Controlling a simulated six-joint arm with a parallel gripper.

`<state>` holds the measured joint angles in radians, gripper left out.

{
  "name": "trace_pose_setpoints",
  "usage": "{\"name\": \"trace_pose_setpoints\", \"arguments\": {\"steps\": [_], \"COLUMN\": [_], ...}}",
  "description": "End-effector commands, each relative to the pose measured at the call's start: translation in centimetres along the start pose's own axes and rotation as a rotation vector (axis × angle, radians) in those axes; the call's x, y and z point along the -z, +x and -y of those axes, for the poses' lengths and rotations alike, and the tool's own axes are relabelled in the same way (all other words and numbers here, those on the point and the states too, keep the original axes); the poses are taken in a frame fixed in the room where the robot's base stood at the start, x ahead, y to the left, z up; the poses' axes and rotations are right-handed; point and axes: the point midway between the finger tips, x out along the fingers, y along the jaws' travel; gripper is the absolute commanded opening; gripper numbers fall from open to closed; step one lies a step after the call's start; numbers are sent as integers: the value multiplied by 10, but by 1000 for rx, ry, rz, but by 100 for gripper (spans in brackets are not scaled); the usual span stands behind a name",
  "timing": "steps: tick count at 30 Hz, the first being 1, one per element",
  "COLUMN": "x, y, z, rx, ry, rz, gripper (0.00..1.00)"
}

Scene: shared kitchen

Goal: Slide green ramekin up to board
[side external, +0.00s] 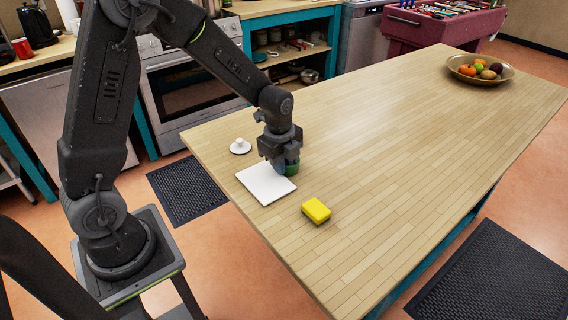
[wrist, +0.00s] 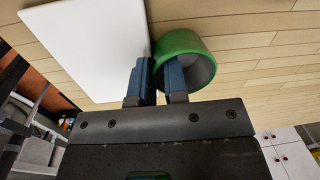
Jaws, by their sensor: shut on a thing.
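The green ramekin (wrist: 181,42) has a grey inside and stands on the wooden table, beside the white board. In the wrist view my gripper (wrist: 160,66) is shut on its near wall, one finger inside the cup and one outside. The white board (wrist: 85,42) lies flat just left of the ramekin. The two look very close at the board's edge; I cannot tell whether they touch. In the side view the ramekin (side external: 291,168) shows partly under my gripper (side external: 281,164), by the board's (side external: 265,184) far right edge.
A yellow sponge-like block (side external: 316,210) lies on the table (side external: 390,130) right of the board. A small white lid-like piece with a knob (side external: 240,147) lies behind the board. A bowl of fruit (side external: 480,70) stands at the far end. The middle of the table is clear.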

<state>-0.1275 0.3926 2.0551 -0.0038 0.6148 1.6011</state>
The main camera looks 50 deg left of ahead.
Motion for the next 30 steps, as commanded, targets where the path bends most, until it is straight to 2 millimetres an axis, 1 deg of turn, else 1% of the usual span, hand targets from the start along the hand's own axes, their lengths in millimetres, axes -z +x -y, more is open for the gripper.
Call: {"name": "trace_pose_setpoints", "arguments": {"steps": [21,24,30], "x": [-76,-85,-96], "y": [-1,-1,-2], "z": [-22,-24,-27], "rx": [-3,-3,-4], "ry": [-4,-3,-2], "rz": [0,0,0], "gripper": [0,0,0]}}
